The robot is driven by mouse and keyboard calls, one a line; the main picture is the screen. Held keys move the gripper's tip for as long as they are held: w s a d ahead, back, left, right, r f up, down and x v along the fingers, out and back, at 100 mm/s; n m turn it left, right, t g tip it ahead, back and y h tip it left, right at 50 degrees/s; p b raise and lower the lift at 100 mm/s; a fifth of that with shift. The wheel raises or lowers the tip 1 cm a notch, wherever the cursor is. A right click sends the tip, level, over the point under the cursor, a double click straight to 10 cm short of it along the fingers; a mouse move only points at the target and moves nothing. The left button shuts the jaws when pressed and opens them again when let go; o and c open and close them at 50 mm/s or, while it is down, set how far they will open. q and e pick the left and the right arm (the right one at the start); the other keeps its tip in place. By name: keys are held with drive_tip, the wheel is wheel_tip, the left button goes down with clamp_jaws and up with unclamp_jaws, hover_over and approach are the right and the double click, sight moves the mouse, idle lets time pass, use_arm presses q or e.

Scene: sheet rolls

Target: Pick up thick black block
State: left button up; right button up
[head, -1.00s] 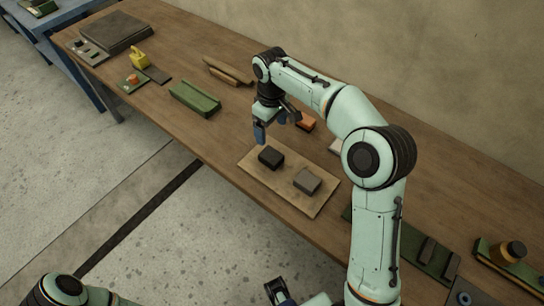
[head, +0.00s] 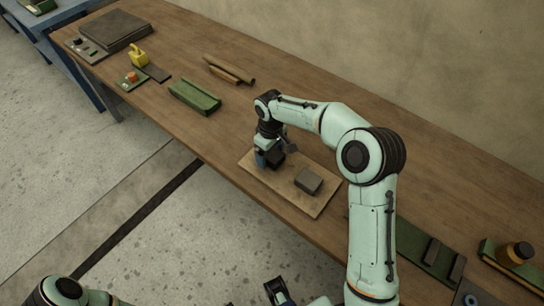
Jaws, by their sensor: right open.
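The thick black block (head: 275,158) sits on the left part of a tan board (head: 318,207). My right gripper (head: 274,156) is open and low over the board, pointing down at the black block. One blue-tipped finger is at the block's left side and the other finger is at its upper right. The gripper hides part of the block, and I cannot tell whether the fingers touch it. My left gripper (head: 277,291) shows only in part at the bottom edge, away from the table, and its opening is unclear.
A grey block (head: 308,181) sits on the same board, right of the black block. A green channel-shaped piece (head: 194,96) and brown rolled sheets (head: 229,71) lie farther left. A green tray (head: 428,250) is at the right. Bare wood lies between the channel and the board.

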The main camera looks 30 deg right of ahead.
drive_tip(key=shift+f, duration=0.2)
drive_tip(key=c, duration=1.1)
drive_tip(key=shift+r, duration=0.1)
drive_tip(key=shift+c, duration=0.2)
